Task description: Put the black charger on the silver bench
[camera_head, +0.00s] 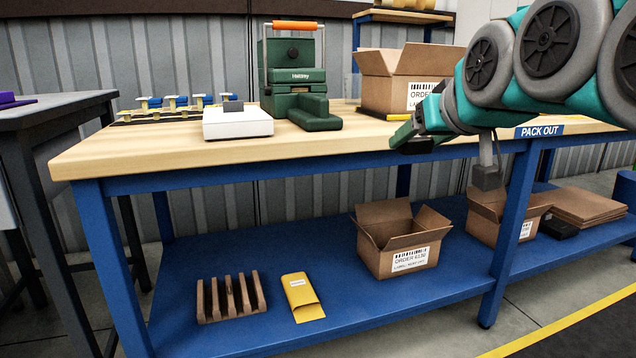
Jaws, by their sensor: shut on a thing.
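My gripper (418,130) is in front of the wooden benchtop's front edge, at the end of my arm from the upper right. Its jaws are shut on a dark block, which looks like the black charger (410,144). The jaws and arm hide part of it, so its full shape is unclear. It is held near the height of the benchtop edge. The silver bench appears to be the grey table (58,108) at the far left, with dark legs and a purple item on top. My gripper is far to its right.
A wooden-topped blue bench (350,146) fills the middle. It bears a white box (238,122), a green machine (300,90) and an open carton (395,78). Its lower shelf holds cartons, a brown rack (230,297) and a yellow sleeve (302,296). A gap separates the two benches.

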